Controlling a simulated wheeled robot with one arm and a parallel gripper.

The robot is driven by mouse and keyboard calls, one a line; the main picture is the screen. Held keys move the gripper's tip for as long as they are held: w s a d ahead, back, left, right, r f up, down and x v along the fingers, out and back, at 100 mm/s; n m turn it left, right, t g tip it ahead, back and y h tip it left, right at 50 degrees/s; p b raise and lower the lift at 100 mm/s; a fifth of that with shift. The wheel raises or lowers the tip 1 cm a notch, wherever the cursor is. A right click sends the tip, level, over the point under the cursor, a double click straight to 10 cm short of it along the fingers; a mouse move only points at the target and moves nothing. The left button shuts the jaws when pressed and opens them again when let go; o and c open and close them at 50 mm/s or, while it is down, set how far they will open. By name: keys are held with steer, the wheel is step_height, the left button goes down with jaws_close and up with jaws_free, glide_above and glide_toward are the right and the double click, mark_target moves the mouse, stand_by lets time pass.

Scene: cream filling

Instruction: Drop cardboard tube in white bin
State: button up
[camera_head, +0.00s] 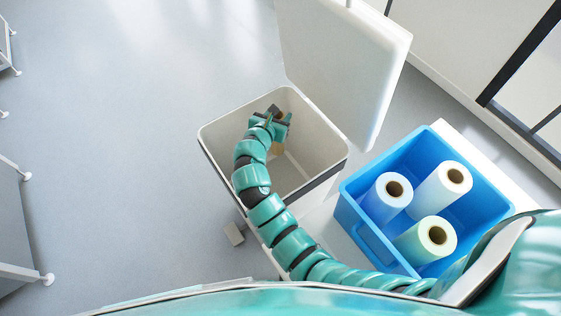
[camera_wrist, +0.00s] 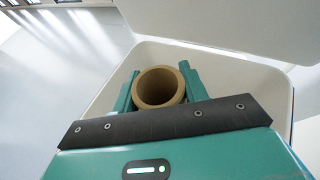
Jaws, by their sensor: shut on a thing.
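The white bin (camera_head: 318,179) stands on the floor with its white lid (camera_head: 345,60) raised at the back. My gripper (camera_head: 278,121) is over the bin's opening. In the wrist view my gripper (camera_wrist: 158,92) is shut on the brown cardboard tube (camera_wrist: 158,72), with a green finger on each side of it. The tube's hollow end faces the wrist camera, and the bin's inner wall (camera_wrist: 245,80) shows behind it. In the head view only a small brown part of the tube (camera_head: 277,149) shows below the fingers; my gripper hides the rest.
A blue crate (camera_head: 352,222) with several rolls, among them a white roll (camera_head: 436,190) and a pale green roll (camera_head: 420,243), stands right of the bin. Grey floor (camera_head: 120,130) is clear to the left. White-legged furniture (camera_head: 22,272) is at the left edge.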

step_height(320, 180, down, 4)
steer(key=b, duration=0.3)
steer(key=shift+r, duration=0.25)
steer(key=o, duration=1.3)
steer(key=p+v, duration=1.2)
steer(key=v, duration=0.5)
steer(key=shift+s+p, duration=0.25)
steer(key=shift+p, duration=0.05)
